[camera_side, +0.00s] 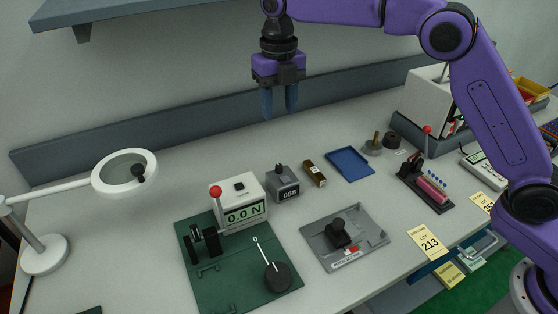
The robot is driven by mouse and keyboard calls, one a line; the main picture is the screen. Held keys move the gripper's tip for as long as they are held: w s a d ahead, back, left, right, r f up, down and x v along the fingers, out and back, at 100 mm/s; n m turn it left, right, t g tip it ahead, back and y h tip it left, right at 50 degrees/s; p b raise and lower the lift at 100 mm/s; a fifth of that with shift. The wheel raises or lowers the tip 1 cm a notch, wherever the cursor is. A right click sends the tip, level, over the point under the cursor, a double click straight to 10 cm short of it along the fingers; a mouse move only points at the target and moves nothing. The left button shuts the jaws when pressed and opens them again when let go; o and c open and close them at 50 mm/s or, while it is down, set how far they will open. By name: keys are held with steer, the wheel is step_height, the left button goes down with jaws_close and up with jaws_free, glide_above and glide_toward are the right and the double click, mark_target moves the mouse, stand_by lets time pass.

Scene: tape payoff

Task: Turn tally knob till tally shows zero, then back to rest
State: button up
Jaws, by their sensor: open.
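The tally (287,193) is a small dark grey box on the white bench, with a white-on-black display that appears to read 058. Its knob (281,171) stands on top of the box and shows clearly. My gripper (280,107) is open and empty, with its two blue fingers pointing down. It hangs high near the back wall, above and apart from the tally. Nothing hides the tally's front or top.
A white force gauge (239,203) reading 0.0 N stands left of the tally on a green plate (213,281). A brown block (314,173) and blue tray (349,163) lie to the right. A grey fixture (370,249) is in front. A magnifier lamp (124,191) stands left.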

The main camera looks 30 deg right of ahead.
mark_target(279, 165)
step_height(279, 165, down, 16)
stand_by(0.5)
steer(key=shift+c, duration=0.3)
jaws_close()
